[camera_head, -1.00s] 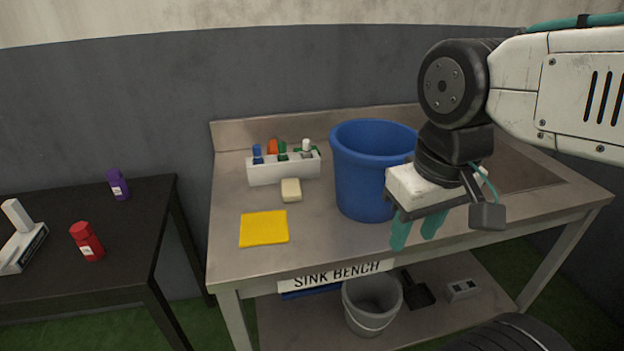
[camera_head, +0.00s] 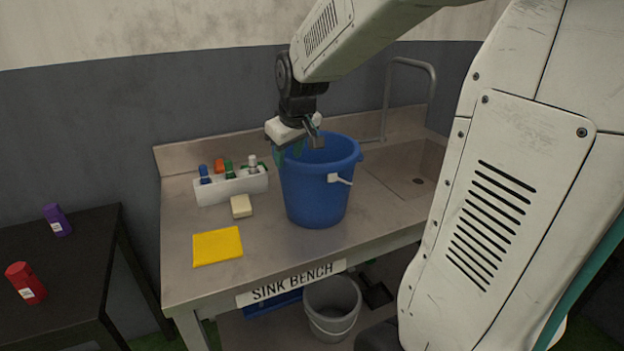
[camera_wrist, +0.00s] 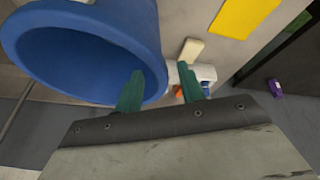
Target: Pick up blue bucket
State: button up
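The blue bucket (camera_head: 316,190) stands upright on the sink bench, with a white grip on its handle at the right side. My gripper (camera_head: 288,152) is at the bucket's left rim, pointing down. In the wrist view, the bucket (camera_wrist: 70,55) fills the upper left. There my gripper (camera_wrist: 160,69) is open. Its left green finger overlaps the bucket's opening, and its right finger is outside the rim. The rim runs between the fingers, with visible gaps. Contact with the rim cannot be told.
On the sink bench (camera_head: 270,262), a yellow cloth (camera_head: 217,246), a soap bar (camera_head: 241,206) and a white caddy (camera_head: 232,187) of bottles are left of the bucket. The sink basin (camera_head: 405,175) is right. A dark table (camera_head: 75,260) holds purple and red bottles. A grey bucket (camera_head: 332,305) sits below.

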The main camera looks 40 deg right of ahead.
jog(key=x, duration=0.7)
jog(key=shift+w+f, duration=0.15)
jog(key=shift+w, duration=0.3)
grip_shut()
dwell(1.0)
